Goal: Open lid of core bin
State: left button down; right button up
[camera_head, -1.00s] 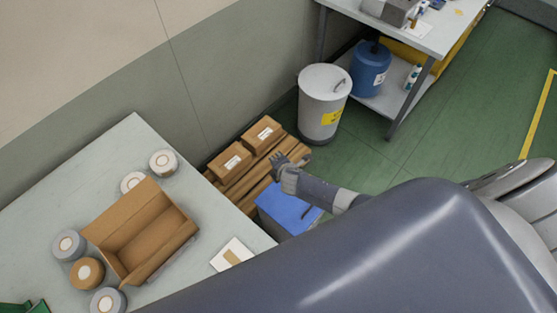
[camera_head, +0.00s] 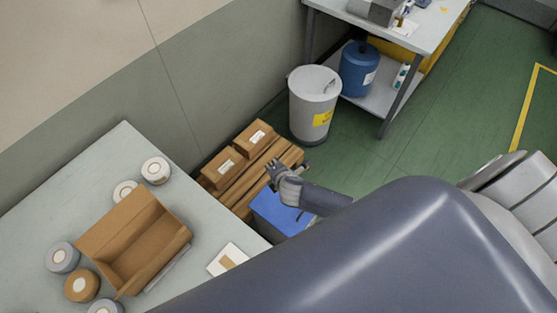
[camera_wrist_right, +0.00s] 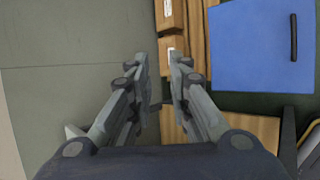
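A bin with a flat blue lid (camera_head: 276,214) stands low beside the near table. The lid looks closed, and its dark handle shows in the right wrist view (camera_wrist_right: 293,37). My right gripper (camera_head: 275,165) is above the far edge of this lid in the head view, apart from the handle. In the wrist view its two fingers (camera_wrist_right: 159,60) stand apart with nothing between them, and the blue lid (camera_wrist_right: 245,45) lies to their right. A grey round bin (camera_head: 312,112) with a yellow label and a handled lid stands farther back. My left gripper is not in view.
A pallet with brown cartons (camera_head: 225,162) lies along the wall by the blue lid. The near table (camera_head: 95,160) carries an open carton (camera_head: 135,245) and several rolls. A workbench (camera_head: 425,40) and a blue drum (camera_head: 357,68) stand behind. Green floor is free at right.

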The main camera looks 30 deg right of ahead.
jog(key=shift+v, duration=2.7)
jog(key=shift+s+f, duration=0.1)
